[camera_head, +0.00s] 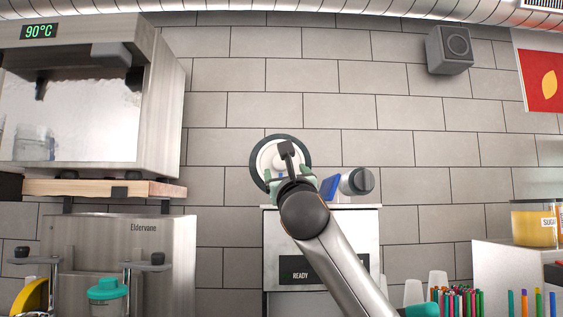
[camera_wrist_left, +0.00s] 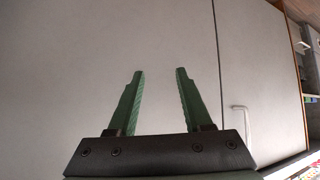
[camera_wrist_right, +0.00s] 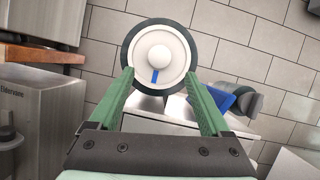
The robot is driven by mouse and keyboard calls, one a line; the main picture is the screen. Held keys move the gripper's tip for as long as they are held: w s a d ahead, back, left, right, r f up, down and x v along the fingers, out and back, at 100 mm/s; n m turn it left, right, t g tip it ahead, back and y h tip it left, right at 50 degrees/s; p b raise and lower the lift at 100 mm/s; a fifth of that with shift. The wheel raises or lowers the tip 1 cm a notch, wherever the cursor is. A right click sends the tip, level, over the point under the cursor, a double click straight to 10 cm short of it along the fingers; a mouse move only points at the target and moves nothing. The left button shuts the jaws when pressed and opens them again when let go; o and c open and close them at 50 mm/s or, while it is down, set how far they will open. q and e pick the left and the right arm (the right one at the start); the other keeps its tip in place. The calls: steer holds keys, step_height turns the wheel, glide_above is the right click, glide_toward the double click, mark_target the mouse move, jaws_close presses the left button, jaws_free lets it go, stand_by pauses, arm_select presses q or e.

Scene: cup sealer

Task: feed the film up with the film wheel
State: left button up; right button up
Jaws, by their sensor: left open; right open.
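A round wheel (camera_head: 266,157) with a dark rim and pale face stands upright above the cup sealer (camera_head: 337,222), whose front display reads READY. In the right wrist view the wheel (camera_wrist_right: 142,52) shows a white hub and a blue mark. My right gripper (camera_head: 288,177) is open in front of the wheel's lower part, with its two green fingers apart. In the right wrist view its fingertips (camera_wrist_right: 159,74) overlap the lower rim; contact cannot be told. My left gripper (camera_wrist_left: 160,72) is open and empty before a plain grey panel; it is outside the head view. No film is discernible.
A grey cylinder (camera_head: 350,183) and a blue piece (camera_head: 329,188) sit right of the wheel. A steel oven-like machine (camera_head: 160,95) stands left on a wooden shelf (camera_head: 105,187). Pens (camera_head: 462,302) and cups stand lower right. A tiled wall lies behind.

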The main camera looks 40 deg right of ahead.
mark_target(281, 163)
steer(key=p+x, duration=0.2)
steer(key=x, duration=0.5)
steer(key=shift+w+d+r, duration=0.2)
steer(key=shift+w, duration=0.05)
arm_select(q)
steer(key=shift+s+a+r, duration=0.35)
steer(key=shift+s+a, duration=0.25)
steer(key=shift+a, duration=0.25)
arm_select(e)
steer(key=shift+w+d+r, duration=0.1)
steer(key=shift+w+d, duration=0.15)
steer(key=shift+w, duration=0.1)
arm_select(q)
steer(key=shift+y, duration=0.3)
arm_select(e)
steer(key=shift+c, duration=0.3)
steer(key=c, duration=1)
arm_select(q)
steer(key=shift+w+d+r, duration=0.2)
steer(key=shift+r, duration=0.05)
arm_select(e)
jaws_close()
